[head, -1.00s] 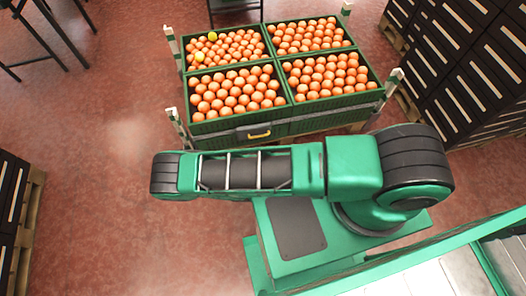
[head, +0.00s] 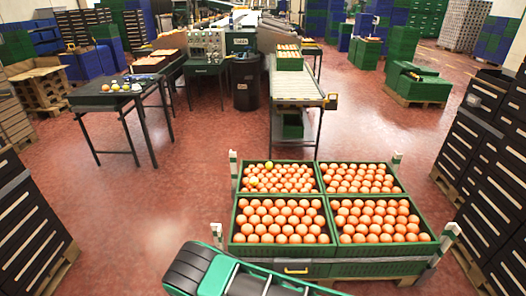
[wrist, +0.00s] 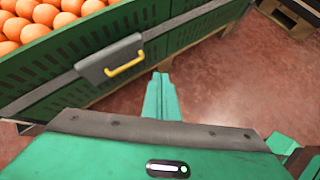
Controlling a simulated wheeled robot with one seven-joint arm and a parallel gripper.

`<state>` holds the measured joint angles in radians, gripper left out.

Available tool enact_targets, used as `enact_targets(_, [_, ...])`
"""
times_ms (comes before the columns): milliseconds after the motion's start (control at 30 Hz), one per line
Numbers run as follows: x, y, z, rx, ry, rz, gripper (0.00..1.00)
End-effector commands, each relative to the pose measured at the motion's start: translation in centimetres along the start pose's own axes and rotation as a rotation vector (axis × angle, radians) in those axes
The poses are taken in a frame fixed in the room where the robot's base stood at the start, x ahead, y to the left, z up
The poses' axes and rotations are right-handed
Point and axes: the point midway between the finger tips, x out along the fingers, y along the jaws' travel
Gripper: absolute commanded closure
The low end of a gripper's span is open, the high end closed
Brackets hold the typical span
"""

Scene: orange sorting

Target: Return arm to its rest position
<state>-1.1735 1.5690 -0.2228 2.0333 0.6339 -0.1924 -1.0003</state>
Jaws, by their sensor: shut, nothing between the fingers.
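My gripper (wrist: 161,98) shows in the wrist view with its green fingers together and nothing between them. It points toward the floor beside the green crate stand, close to the grey rail with the yellow handle (wrist: 125,64). In the head view only part of my green and black arm (head: 225,272) shows at the bottom edge, in front of the crates. The fingers are out of sight there.
Green crates of oranges (head: 285,250) stand on a frame with corner posts. Two yellow fruits (head: 269,165) (head: 253,182) lie in the back-left crate. Dark crate stacks (head: 28,225) stand at both sides. A black table (head: 118,98) and a conveyor (head: 298,88) stand behind. Red floor left of the crates is clear.

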Motion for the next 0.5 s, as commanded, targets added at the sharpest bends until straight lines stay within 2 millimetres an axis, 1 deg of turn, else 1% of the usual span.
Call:
enact_targets(33, [-0.6,0.6,1.6,0.073,0.003,-0.031,1.0])
enact_targets(167, [-1.9,1.3,5.4,0.25,0.006,-0.114,1.0])
enact_targets(200, [-2.3,1.4,6.6,0.304,0.006,-0.14,1.0])
enact_targets(333, [-3.6,1.5,10.6,0.476,0.007,-0.223,1.0])
enact_targets(500, [-5.4,0.8,15.9,0.697,0.006,-0.331,1.0])
